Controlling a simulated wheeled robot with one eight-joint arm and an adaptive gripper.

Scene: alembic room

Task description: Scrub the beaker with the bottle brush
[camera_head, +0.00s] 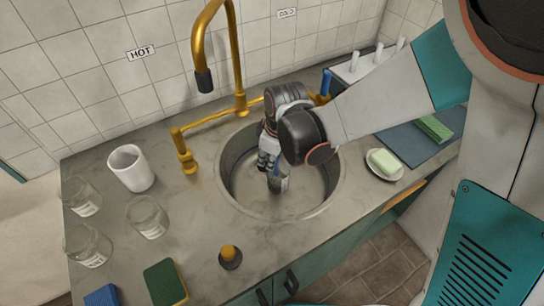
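My gripper (266,161) reaches down into the round sink, with my arm coming in from the right. Just below and right of its fingers is a small blue part (275,169) with a greyish, partly clear piece (279,183) under it. These may be the bottle brush and a beaker, but they are too small and too covered to tell apart. Whether the fingers are closed on the blue part is not clear. Clear labelled beakers stand on the left counter: one at the back (82,197), one nearer the sink (148,216) and one in front (87,246).
The sink (318,205) lies under a tall brass faucet (238,60). A white cup (130,168), green sponge (165,283), blue sponge (102,296) and dark stopper (230,257) lie around it. Right are a soap dish (384,172), mat (405,140) and white-pegged rack (358,67).

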